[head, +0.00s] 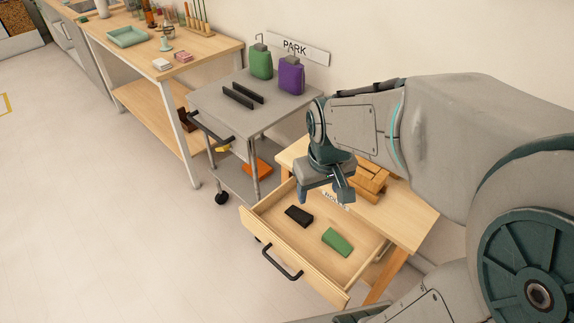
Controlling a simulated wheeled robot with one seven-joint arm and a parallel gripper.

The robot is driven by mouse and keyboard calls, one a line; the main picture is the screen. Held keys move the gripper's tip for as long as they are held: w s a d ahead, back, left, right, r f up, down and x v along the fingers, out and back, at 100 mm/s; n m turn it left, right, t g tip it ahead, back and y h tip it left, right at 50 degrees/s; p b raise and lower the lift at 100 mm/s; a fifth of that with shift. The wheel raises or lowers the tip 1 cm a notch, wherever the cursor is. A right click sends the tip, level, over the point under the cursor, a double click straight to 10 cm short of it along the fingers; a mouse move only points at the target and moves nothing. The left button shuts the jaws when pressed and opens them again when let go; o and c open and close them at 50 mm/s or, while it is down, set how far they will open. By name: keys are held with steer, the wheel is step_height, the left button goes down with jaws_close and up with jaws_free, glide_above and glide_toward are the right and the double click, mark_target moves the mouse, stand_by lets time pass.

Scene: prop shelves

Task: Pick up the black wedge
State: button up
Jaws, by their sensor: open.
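A black wedge (299,216) lies in the open wooden drawer (265,226), toward its left side. A green wedge (337,242) lies in the same drawer, to the right of the black one and apart from it. My gripper (327,198) is open, with nothing seen between its fingers. It hangs above the back part of the drawer, up and to the right of the black wedge, apart from it in the picture. Its exact height above the drawer is hard to tell.
The drawer's black handle (282,262) faces front. Wooden blocks (371,181) stand on the drawer's table (407,214), behind my gripper. A grey cart (205,97) at the back left holds green (261,64) and purple (291,77) containers and black bars (238,97). The floor at left is clear.

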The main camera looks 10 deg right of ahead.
steer(key=w+f+n+g+p, duration=0.1)
steer(key=w+f+n+p, duration=0.15)
steer(key=w+f, duration=0.45)
steer(key=n+g+p, duration=0.1)
steer(key=n+p, duration=0.1)
steer(key=n, duration=0.1)
glide_above(302, 215)
step_height(302, 215, down, 15)
steer(key=shift+s+f, duration=0.1)
steer(key=shift+f, duration=0.1)
steer(key=shift+f+p, duration=0.8)
steer(key=shift+f, duration=1.85)
steer(key=shift+c, duration=0.3)
steer(key=c, duration=1)
